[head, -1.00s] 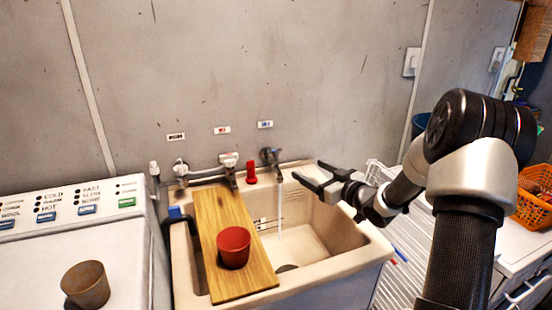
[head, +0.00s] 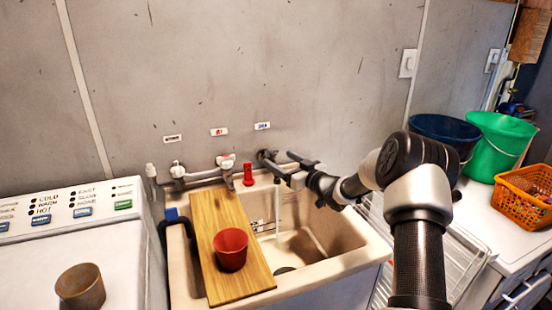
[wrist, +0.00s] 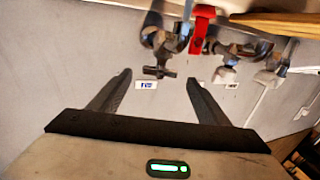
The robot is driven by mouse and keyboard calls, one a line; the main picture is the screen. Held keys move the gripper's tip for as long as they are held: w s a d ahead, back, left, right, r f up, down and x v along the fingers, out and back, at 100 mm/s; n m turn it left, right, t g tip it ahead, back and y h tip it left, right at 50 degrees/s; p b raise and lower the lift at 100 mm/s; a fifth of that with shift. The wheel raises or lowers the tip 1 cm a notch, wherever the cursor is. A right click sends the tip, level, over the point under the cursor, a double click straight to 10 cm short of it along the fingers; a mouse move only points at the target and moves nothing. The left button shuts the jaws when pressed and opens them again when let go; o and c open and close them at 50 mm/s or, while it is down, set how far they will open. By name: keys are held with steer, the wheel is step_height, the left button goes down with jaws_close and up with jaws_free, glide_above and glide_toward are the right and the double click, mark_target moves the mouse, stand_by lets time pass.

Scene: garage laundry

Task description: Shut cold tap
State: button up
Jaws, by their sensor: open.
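The cold tap (head: 268,154) is the right-hand tap on the wall, under the blue label (head: 262,126). A thin stream of water (head: 277,205) runs from its spout into the sink (head: 345,240). My gripper (head: 277,157) is open and empty at the tap, partly covering it in the head view. In the wrist view, the dark handle of the cold tap (wrist: 158,72) shows between the fingertips of my gripper (wrist: 159,79). I cannot tell whether either finger touches it.
A wooden board (head: 215,275) with a red cup (head: 231,247) spans the sink. Blue (head: 440,128) and green (head: 497,145) buckets and an orange basket (head: 515,200) are at right.

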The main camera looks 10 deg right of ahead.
mark_target(273, 156)
steer(key=shift+x, duration=1.7)
steer(key=c, duration=1.1)
steer(key=shift+o, duration=0.2)
steer(key=m+h+b, duration=0.1)
steer(key=b, duration=0.1)
steer(key=t+h+b, duration=0.1)
steer(key=b, duration=0.1)
steer(key=shift+s+a+f+m+h+b, duration=0.1)
steer(key=shift+a+f+m+h+b, duration=0.2)
steer(key=shift+a+m+b, duration=0.1)
steer(key=shift+a+r+m+t+h+b, duration=0.1)
steer(key=shift+m+t+h+b, duration=0.2)
steer(key=shift+m+h+b, duration=0.6)
steer(key=shift+r+h+b, duration=0.25)
steer(key=shift+h+b, duration=0.15)
steer(key=shift+b, duration=0.25)
steer(key=o, duration=1.1)
steer(key=shift+c, duration=0.2)
